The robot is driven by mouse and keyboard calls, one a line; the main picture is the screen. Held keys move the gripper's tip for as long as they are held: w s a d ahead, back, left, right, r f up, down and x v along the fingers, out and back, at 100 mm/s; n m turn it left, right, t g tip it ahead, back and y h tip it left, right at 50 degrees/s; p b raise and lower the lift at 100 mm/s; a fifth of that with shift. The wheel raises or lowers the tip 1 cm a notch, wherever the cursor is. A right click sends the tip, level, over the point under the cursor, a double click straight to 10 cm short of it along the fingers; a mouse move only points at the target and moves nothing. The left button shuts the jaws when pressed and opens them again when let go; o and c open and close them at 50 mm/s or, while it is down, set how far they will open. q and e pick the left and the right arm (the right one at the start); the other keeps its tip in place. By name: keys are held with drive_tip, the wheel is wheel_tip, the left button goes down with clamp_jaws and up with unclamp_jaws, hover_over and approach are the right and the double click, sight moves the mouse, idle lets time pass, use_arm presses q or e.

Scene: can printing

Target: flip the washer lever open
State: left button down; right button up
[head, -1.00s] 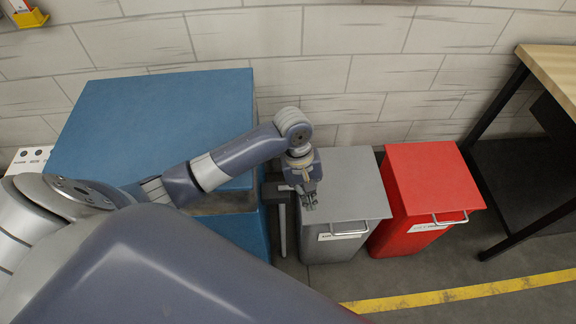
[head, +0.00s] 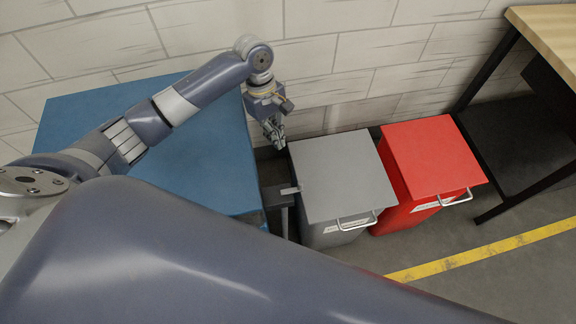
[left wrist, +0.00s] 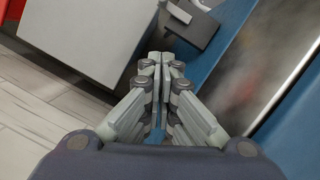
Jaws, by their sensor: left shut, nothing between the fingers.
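The blue washer (head: 165,150) stands against the wall on the left. A dark lever part with a light grey tip (head: 290,190) sticks out at its right side, in the gap beside the grey bin. It also shows in the left wrist view as a dark plate with a pale bar (left wrist: 195,28). My left gripper (head: 277,140) is shut and empty, above the gap at the back, near the washer's back right corner. Its closed fingers show in the left wrist view (left wrist: 160,60), apart from the lever. My right gripper is not in view.
A grey bin (head: 340,175) and a red bin (head: 430,160) with front handles stand right of the washer. A wood-topped table (head: 545,35) is at the far right. A yellow line (head: 480,248) crosses the open floor. My own arm link covers the lower foreground.

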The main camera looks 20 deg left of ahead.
use_arm(q)
drive_tip(key=s+d+f+p, duration=0.1)
drive_tip(key=s+d+f, duration=0.2)
drive_tip(key=f, duration=0.6)
drive_tip(key=shift+d+f+p, duration=0.4)
drive_tip(key=shift+d, duration=0.85)
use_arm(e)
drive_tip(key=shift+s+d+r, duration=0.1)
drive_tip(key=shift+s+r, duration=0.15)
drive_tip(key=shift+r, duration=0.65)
use_arm(q)
drive_tip(key=shift+d+r, duration=0.1)
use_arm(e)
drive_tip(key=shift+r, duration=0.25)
use_arm(q)
drive_tip(key=shift+d+m+p, duration=0.15)
drive_tip(key=shift+m+p, duration=0.2)
drive_tip(key=shift+m, duration=0.05)
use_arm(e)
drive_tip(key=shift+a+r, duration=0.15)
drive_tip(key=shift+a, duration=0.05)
use_arm(q)
drive_tip(key=shift+s+m, duration=0.1)
drive_tip(key=shift+m, duration=0.2)
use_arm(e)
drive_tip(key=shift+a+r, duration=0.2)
